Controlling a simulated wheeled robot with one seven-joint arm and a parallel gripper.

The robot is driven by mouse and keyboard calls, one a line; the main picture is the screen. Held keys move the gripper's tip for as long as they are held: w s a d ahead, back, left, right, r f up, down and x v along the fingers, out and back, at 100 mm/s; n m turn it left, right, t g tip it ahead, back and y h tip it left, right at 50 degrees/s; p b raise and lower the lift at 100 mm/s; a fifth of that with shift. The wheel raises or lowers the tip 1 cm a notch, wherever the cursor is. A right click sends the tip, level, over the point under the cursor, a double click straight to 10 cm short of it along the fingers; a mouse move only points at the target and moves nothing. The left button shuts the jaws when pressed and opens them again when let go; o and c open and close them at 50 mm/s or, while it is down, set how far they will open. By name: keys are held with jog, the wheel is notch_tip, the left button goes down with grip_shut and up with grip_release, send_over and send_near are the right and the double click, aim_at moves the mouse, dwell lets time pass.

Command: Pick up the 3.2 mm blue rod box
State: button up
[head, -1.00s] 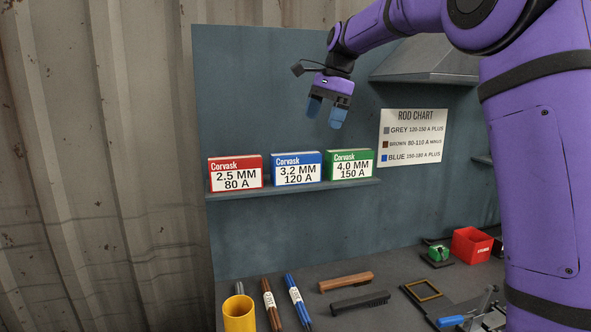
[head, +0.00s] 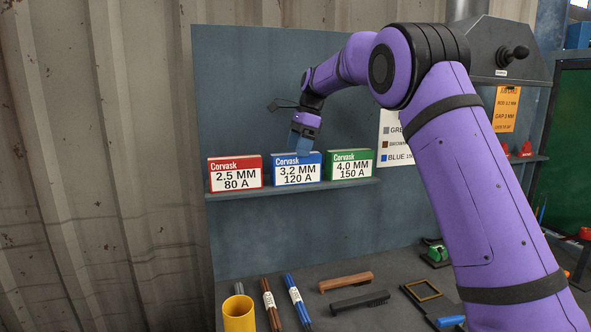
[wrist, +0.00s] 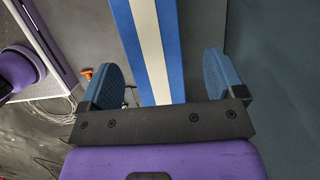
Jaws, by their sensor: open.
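The blue 3.2 MM 120 A box (head: 297,172) stands upright on a wall shelf, between the red 2.5 MM box (head: 235,176) and the green 4.0 MM box (head: 350,166). My gripper (head: 302,143) is at the top of the blue box, pointing down, its blue fingers overlapping the box's upper edge in the head view. In the wrist view, my gripper (wrist: 165,80) is open, with one finger on each side of a blue box top with a cream stripe (wrist: 150,40). Gaps show between the fingers and the box. How deep the fingertips reach is unclear.
The shelf (head: 290,190) runs along the blue-grey back panel. Below, the bench holds a yellow cup (head: 238,315), labelled rods (head: 297,298) and brushes (head: 345,282). The green and red boxes stand close on either side. Open wall is above the boxes.

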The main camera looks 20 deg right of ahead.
aim_at(294, 163)
jog(key=shift+s+x, duration=0.15)
jog(key=shift+x, duration=1.2)
jog(key=shift+s+x, duration=0.1)
jog(key=shift+x, duration=1.2)
jog(key=shift+r, duration=0.1)
jog(key=c, duration=1.6)
